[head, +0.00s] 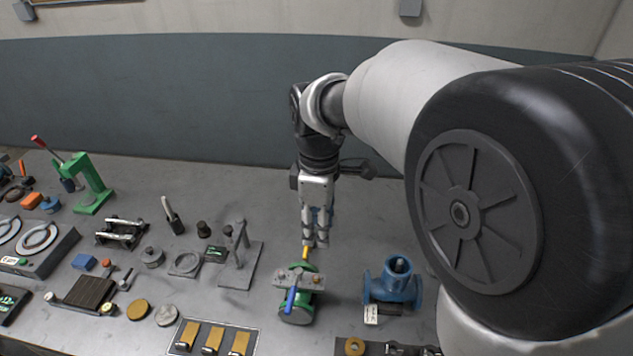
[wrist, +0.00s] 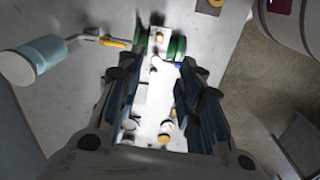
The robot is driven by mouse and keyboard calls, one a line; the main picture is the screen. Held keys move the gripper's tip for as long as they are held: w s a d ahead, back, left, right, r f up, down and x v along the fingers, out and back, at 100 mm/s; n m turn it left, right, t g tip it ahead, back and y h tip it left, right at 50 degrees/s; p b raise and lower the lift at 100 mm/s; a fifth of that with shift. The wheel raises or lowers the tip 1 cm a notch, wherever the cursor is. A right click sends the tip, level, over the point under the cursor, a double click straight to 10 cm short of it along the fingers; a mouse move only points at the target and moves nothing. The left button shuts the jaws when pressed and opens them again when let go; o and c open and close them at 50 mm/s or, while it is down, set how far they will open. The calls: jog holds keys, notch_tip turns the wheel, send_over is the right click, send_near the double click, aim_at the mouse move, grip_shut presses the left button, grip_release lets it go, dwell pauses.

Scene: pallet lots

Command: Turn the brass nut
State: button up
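A green fixture (head: 297,314) stands on the bench below my gripper, with a grey plate across its top and a blue handle in front. A small brass-coloured spot (wrist: 160,36), perhaps the brass nut, shows on the pale plate between the green parts (wrist: 178,47) in the wrist view; it is too small to be sure. My gripper (head: 315,244) points down above and just behind the fixture. In the wrist view my gripper (wrist: 159,66) has its two fingers apart, with nothing held between them. A yellow piece (head: 306,253) shows just below the fingertips.
A blue valve body (head: 393,287) stands close on the right. A grey stand (head: 239,262) is on the left. A tray with brass strips (head: 212,338) lies at the front, and a green press (head: 88,182) stands far left. The bench behind the fixture is mostly clear.

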aim_at(318, 278)
notch_tip(318, 278, down, 17)
jog(key=b, duration=0.5)
jog(key=shift+f+b, duration=0.2)
jog(key=shift+b, duration=0.15)
jog(key=shift+c, duration=0.4)
grip_shut()
